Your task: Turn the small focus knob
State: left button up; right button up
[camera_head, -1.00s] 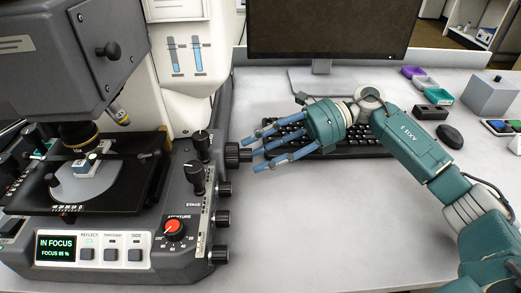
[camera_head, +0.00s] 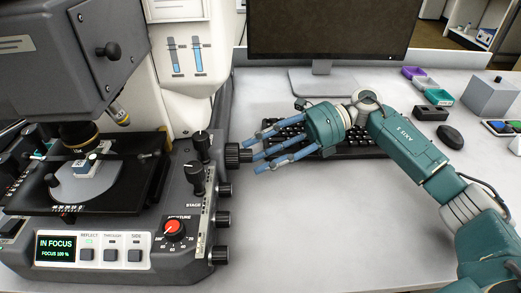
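The microscope (camera_head: 75,45) fills the left side, with a small sample on its stage. Black knobs stick out from the right side of its base. The focus knob (camera_head: 234,156) is the uppermost of these, a ribbed black knob facing my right gripper (camera_head: 250,152). The gripper's blue fingers are spread around the knob's right end; whether they touch it cannot be told. The base's small screen (camera_head: 56,247) reads "IN FOCUS" and "FOCUS 100 %". My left gripper is not in view.
Lower side knobs (camera_head: 222,220) sit below the focus knob. A keyboard (camera_head: 350,143) lies behind my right gripper, in front of a monitor (camera_head: 325,30). A mouse (camera_head: 450,136) and small coloured trays (camera_head: 427,84) lie at the right. The front middle of the table is clear.

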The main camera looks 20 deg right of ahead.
jog(key=shift+w+r, duration=0.1)
jog(key=shift+r, duration=0.05)
jog(key=v, duration=1.2)
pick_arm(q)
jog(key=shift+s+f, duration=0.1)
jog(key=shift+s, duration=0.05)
